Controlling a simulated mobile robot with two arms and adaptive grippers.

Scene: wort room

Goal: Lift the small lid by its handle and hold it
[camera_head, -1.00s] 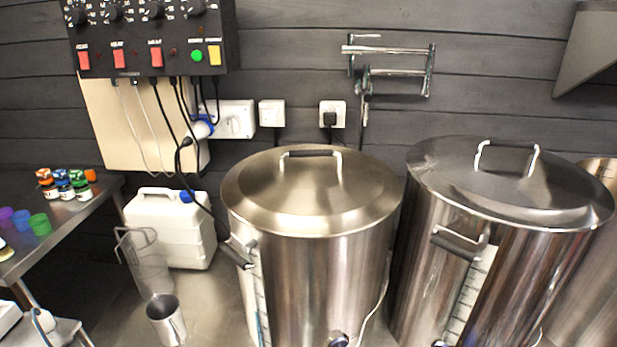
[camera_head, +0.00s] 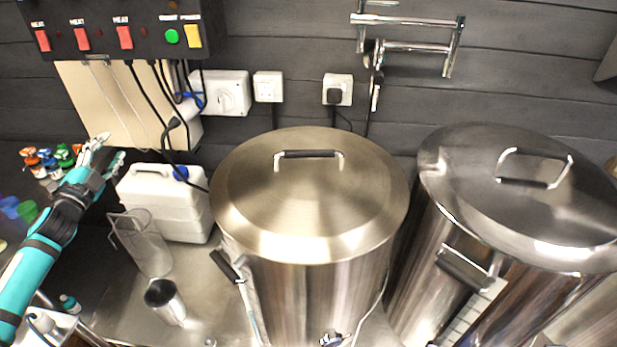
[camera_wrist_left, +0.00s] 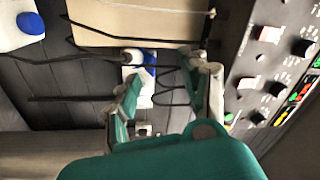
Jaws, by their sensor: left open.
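Two steel kettles each wear a domed lid. The lid of the middle kettle (camera_head: 255,205) looks slightly the smaller, and its dark-gripped handle (camera_head: 308,154) stands up near the back. The lid of the right kettle (camera_head: 470,185) has a metal loop handle (camera_head: 535,168). Both lids sit flat on their kettles. My left gripper (camera_head: 110,148) is at the far left, above and behind the white canister, well apart from both lids. In the left wrist view its fingers (camera_wrist_left: 167,92) are spread and empty, facing the wall. My right gripper is not in view.
A white canister (camera_head: 165,205), a clear pitcher (camera_head: 147,245) and a metal cup (camera_head: 165,302) stand left of the middle kettle. A control box (camera_head: 120,35) with hanging cables is on the wall. A pipe fitting (camera_head: 410,47) juts out above the kettles.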

